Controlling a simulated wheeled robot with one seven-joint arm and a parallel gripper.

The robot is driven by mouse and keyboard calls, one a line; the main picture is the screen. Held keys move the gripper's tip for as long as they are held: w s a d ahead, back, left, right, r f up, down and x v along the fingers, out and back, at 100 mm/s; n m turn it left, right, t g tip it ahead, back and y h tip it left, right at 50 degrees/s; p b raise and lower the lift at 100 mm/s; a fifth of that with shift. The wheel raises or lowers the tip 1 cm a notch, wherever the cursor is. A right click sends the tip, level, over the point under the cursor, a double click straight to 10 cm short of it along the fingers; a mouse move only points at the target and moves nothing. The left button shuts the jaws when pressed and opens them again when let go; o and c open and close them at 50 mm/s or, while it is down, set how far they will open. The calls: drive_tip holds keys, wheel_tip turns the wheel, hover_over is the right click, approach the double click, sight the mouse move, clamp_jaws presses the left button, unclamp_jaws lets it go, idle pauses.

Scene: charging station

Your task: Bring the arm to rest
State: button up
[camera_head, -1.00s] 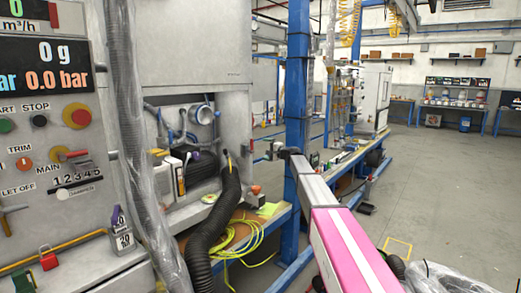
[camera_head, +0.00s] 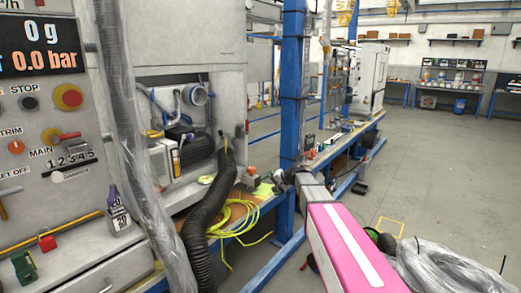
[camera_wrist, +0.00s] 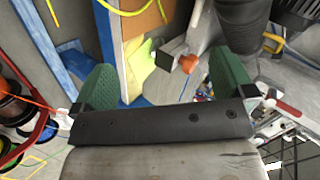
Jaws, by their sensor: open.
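My arm, with a pink and white link (camera_head: 345,245) and a grey link beyond it, reaches forward from the lower right of the head view. Its far end is low in front of the blue post, beside the bench; the gripper's fingers are too small to make out there. In the wrist view my gripper (camera_wrist: 157,82) shows two green fingers set wide apart, with nothing held between them. Behind the fingers are the wooden bench edge (camera_wrist: 137,18), a yellow-green cloth (camera_wrist: 141,66) and an orange knob (camera_wrist: 187,64).
A control panel (camera_head: 50,130) stands at the left. A dark corrugated hose (camera_head: 208,215) and yellow cable (camera_head: 238,212) hang by the bench. The blue post (camera_head: 292,90) rises close to my arm. Plastic-wrapped coils (camera_head: 450,270) lie at the lower right. Floor (camera_head: 440,165) is open at the right.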

drive_tip(key=s+d+f+n+g+h, duration=0.1)
drive_tip(key=s+d+f+g+h, duration=0.1)
drive_tip(key=s, duration=0.9)
drive_tip(key=s+d+f+n+g+h, duration=0.1)
drive_tip(key=s+d+f+h, duration=0.3)
drive_tip(key=s+d+f, duration=0.3)
drive_tip(key=s+d+f+n+g+h, duration=0.1)
drive_tip(key=s+d+f+g+h, duration=0.1)
drive_tip(key=s, duration=1.3)
wheel_tip(320, 180, down, 3)
drive_tip(key=d+h, duration=0.1)
drive_tip(key=d, duration=0.1)
drive_tip(key=shift+d+n+g, duration=0.3)
drive_tip(key=shift+s, duration=0.1)
